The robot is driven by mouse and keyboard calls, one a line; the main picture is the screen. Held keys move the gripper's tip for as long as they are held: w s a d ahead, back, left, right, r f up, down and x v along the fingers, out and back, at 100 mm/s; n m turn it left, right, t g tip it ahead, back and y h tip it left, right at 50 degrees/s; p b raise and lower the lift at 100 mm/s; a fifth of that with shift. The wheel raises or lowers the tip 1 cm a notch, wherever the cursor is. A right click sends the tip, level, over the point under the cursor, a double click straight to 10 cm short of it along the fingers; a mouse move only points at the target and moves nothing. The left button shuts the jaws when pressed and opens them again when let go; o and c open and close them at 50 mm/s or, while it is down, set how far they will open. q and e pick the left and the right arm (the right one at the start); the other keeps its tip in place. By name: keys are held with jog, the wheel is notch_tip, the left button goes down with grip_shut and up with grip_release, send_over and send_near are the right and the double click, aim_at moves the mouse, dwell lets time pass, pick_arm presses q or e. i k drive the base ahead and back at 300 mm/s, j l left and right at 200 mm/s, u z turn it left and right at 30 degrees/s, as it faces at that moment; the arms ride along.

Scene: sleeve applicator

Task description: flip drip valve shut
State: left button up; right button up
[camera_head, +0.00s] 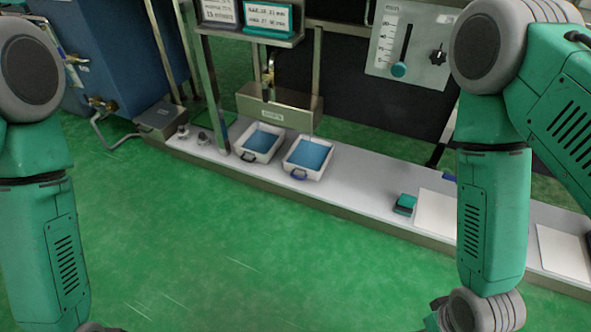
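A small brass valve-like fitting (269,82) stands above a beige box labelled on its front (280,109), at the back of the bench. Its handle position is too small to tell. Brass fittings (101,104) also sit low on the blue tank at the left; I cannot tell which fitting is the drip valve. My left arm hangs at the left edge and my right arm hangs at the right.
Two white trays with blue contents, left (247,153) and right (296,174), sit on the long grey bench (352,196). A teal block (404,204) and white sheets (436,213) lie farther right. Metal posts rise behind. A slider panel (410,45) stands at the back. The green floor is clear.

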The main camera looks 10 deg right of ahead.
aim_at(264, 84)
jog(key=i+j+z, duration=0.1)
jog(key=z, duration=0.3)
jog(key=j+z, duration=0.25)
jog(key=z, duration=0.2)
jog(key=i+j+z, duration=0.1)
jog(key=j+z, duration=0.15)
jog(key=z, duration=0.15)
jog(key=j+z, duration=0.2)
jog(key=z, duration=0.25)
jog(key=j+z, duration=0.1)
jog(key=j, duration=0.35)
jog(key=k+j+z, duration=0.1)
jog(key=j, duration=0.35)
jog(key=k+j, duration=0.1)
jog(key=j, duration=0.35)
jog(key=k+j+z, duration=0.15)
jog(key=j, duration=0.25)
jog(key=i+j, duration=0.05)
